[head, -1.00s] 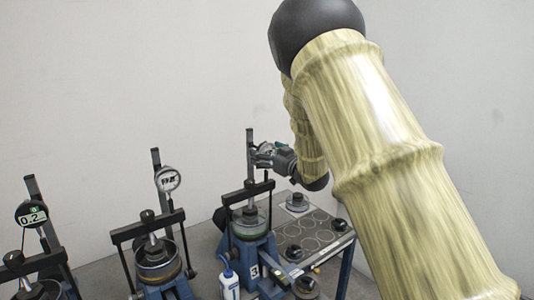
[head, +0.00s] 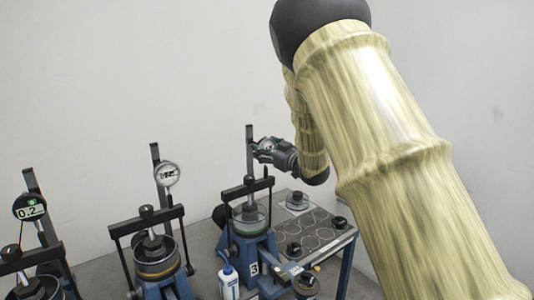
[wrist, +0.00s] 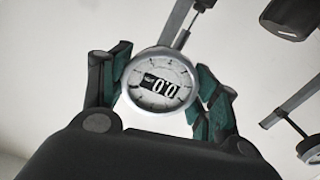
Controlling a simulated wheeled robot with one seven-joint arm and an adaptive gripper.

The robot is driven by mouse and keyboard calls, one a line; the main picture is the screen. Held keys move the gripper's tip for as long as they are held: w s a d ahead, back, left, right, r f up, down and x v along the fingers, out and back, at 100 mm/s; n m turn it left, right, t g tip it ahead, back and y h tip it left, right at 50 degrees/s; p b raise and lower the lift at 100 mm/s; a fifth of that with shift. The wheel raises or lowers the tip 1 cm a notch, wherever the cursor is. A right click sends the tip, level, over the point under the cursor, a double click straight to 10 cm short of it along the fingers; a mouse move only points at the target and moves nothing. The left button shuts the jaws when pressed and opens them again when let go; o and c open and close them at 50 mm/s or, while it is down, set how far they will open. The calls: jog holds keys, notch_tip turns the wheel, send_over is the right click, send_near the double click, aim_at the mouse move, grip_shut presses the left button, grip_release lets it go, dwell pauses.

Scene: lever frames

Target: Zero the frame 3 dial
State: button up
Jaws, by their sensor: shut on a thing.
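Frame 3 (head: 254,250) is the blue lever frame marked "3", with a black crossbar and an upright post (head: 250,150). Its round dial (wrist: 160,82) has a pale rim and fills the middle of the wrist view. The dial's window shows digits upside down and tilted, which look like 0.0. My gripper (head: 262,150) is at the upper part of the post. In the wrist view my gripper's green-padded fingers (wrist: 162,88) are on both sides of the dial, shut on its rim. The dial is small and partly hidden by the fingers in the head view.
Two other lever frames stand to the left, with a round dial (head: 167,174) and a dark dial reading 0.2 (head: 30,207). A white bottle (head: 229,281) stands in front of frame 3. A table (head: 345,240) with ring marks and black-knobbed weights (head: 338,222) is at the right.

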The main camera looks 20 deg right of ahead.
jog(key=o, duration=1.1)
jog(key=shift+f, duration=0.1)
jog(key=shift+c, duration=0.2)
jog(key=v, duration=1.2)
jog(key=shift+d, duration=0.1)
